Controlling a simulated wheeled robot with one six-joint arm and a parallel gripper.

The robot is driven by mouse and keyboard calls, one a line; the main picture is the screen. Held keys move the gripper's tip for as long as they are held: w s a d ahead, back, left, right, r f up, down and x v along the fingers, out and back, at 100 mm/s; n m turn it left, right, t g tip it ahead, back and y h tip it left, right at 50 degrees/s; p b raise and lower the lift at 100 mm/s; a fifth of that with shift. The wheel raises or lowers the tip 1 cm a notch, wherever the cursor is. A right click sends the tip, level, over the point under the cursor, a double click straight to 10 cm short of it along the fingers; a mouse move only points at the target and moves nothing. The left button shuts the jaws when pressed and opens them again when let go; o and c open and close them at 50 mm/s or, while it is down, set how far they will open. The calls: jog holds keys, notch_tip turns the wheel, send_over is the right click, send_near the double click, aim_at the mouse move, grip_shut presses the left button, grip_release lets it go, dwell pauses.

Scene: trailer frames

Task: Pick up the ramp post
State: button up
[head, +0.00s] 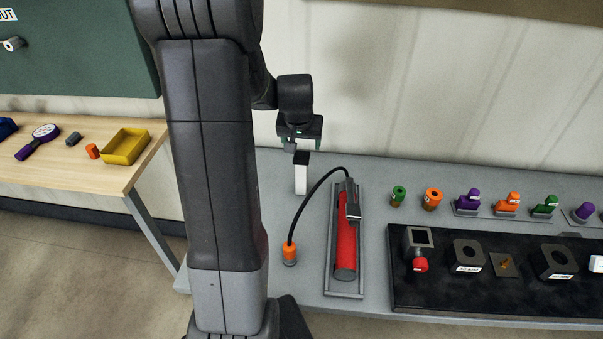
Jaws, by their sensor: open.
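A narrow white post with a black top (301,178) is at the back of the grey table, just left of the red cylinder's tray; it looks like the ramp post. It appears upright. My gripper (302,146) points down directly above its black top, and its jaws are open. The fingertips are small and dark in this view, so I cannot tell whether they touch the post or stand around its top.
A red cylinder (346,240) lies in a grey tray, with a black cable arching to an orange plug (290,252). A black mat (440,295) with several fixtures lies right, below a row of coloured parts. A wooden table (60,175) with a yellow bin (126,148) stands left.

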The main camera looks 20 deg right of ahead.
aim_at(302, 156)
jog(key=x, duration=0.6)
jog(key=shift+w+f+p, duration=0.15)
jog(key=shift+w+p, duration=0.2)
jog(key=shift+w, duration=0.05)
jog(key=shift+p+x, duration=0.85)
jog(key=shift+x, duration=1.7)
jog(key=shift+s+a, duration=0.1)
jog(key=shift+c, duration=0.4)
grip_shut()
